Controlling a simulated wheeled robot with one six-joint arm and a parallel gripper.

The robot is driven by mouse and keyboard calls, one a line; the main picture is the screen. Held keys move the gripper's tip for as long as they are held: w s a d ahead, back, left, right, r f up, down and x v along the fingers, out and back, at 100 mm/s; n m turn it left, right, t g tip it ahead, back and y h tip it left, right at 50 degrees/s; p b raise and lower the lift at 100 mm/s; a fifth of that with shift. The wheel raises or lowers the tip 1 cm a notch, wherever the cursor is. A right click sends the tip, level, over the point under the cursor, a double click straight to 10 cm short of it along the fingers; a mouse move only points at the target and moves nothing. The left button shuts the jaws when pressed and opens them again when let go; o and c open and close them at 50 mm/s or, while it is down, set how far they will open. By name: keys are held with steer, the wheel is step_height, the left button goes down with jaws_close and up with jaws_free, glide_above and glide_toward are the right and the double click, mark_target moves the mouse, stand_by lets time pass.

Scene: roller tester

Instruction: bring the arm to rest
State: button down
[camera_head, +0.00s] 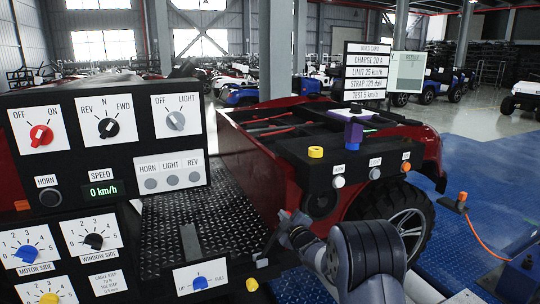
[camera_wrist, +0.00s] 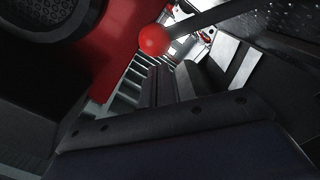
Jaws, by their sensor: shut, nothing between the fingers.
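My arm reaches in from the lower right in the head view, and my gripper (camera_head: 284,232) is at its far end, small and partly hidden by my own links. It is shut and holds nothing. It hangs beside the front of the red vehicle (camera_head: 240,160), over the right part of the dark tread-plate floor (camera_head: 205,215). Whether it touches anything I cannot tell. In the wrist view a red ball knob (camera_wrist: 152,39) on a dark rod (camera_wrist: 205,17) shows near the top. Dark shapes fill the lower part of that view.
A control panel (camera_head: 60,120) with knobs and a speed display reading 0 km/h stands at the left. A small dial panel (camera_head: 200,278) stands low, left of my arm. A wheel (camera_head: 400,225) is behind my arm.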

steer(key=shift+w+d+f, duration=0.1)
steer(key=shift+d+f, duration=0.15)
stand_by(0.3)
